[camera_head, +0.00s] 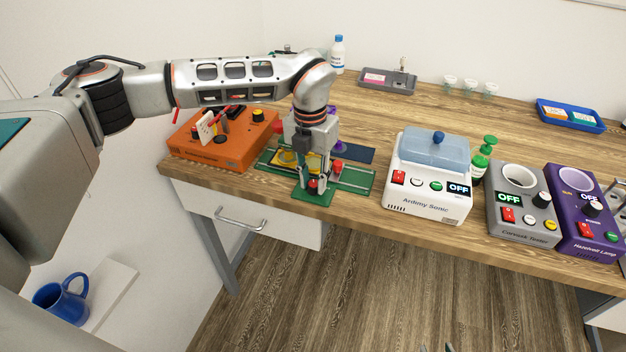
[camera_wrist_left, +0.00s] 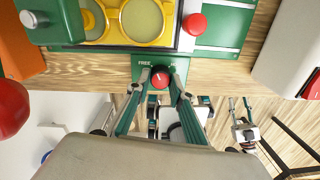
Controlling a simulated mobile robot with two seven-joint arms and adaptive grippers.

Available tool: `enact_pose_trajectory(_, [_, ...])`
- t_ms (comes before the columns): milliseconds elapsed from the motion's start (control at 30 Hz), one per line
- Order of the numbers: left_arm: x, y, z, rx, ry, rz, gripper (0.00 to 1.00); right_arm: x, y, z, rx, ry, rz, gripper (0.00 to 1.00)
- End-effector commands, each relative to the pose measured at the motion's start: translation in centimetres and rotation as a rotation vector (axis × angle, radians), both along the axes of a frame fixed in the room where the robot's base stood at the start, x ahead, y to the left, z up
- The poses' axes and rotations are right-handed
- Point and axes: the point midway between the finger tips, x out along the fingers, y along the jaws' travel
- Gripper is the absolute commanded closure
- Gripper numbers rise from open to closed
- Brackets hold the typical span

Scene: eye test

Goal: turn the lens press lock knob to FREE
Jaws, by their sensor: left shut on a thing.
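The green lens press (camera_head: 317,193) stands near the table's front edge. Its lock knob (camera_wrist_left: 160,78) is red on a dark base, on the front panel. The word FREE (camera_wrist_left: 144,64) shows up and left of the knob in the left wrist view. My left gripper (camera_head: 313,186) is shut on the knob, one finger on each side. My right gripper (camera_wrist_left: 240,108) shows small below the table edge, its fingers apart, away from the press.
An orange device (camera_head: 225,150) stands close left of the press. The white Ardimy Sonic unit (camera_head: 428,190) stands to the right, with bare table between. A red button (camera_wrist_left: 194,24) and yellow lens holder (camera_wrist_left: 150,38) are on the press. Further right are a grey unit (camera_head: 522,215) and a purple lamp (camera_head: 580,220).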

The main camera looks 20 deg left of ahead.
Motion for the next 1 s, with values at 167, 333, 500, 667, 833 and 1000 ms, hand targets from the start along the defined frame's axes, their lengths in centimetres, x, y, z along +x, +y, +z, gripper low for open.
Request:
enact_pose_trajectory(167, [0.12, -0.02, 0.11, -0.001, -0.004, 0.135, 1.0, -0.02, 0.0, -0.29, 0.0, 0.001, 0.0, 0.66])
enact_pose_trajectory(333, [0.1, -0.05, 0.13, -0.002, -0.004, 0.232, 1.0, -0.04, 0.01, -0.45, 0.0, 0.001, 0.0, 0.66])
enact_pose_trajectory(500, [0.09, -0.05, 0.15, -0.001, -0.004, 0.294, 1.0, -0.05, 0.0, -0.54, -0.001, 0.002, 0.0, 0.66])
enact_pose_trajectory(667, [0.1, -0.05, 0.18, -0.002, -0.005, 0.323, 1.0, -0.05, 0.0, -0.58, -0.001, 0.002, 0.0, 0.66])
enact_pose_trajectory(833, [0.1, -0.05, 0.19, -0.002, -0.004, 0.332, 1.0, -0.05, -0.01, -0.6, -0.001, 0.002, 0.0, 0.66])
enact_pose_trajectory(1000, [0.11, -0.04, 0.2, -0.002, -0.004, 0.332, 1.0, -0.05, -0.01, -0.6, 0.0, 0.002, 0.001, 0.66])
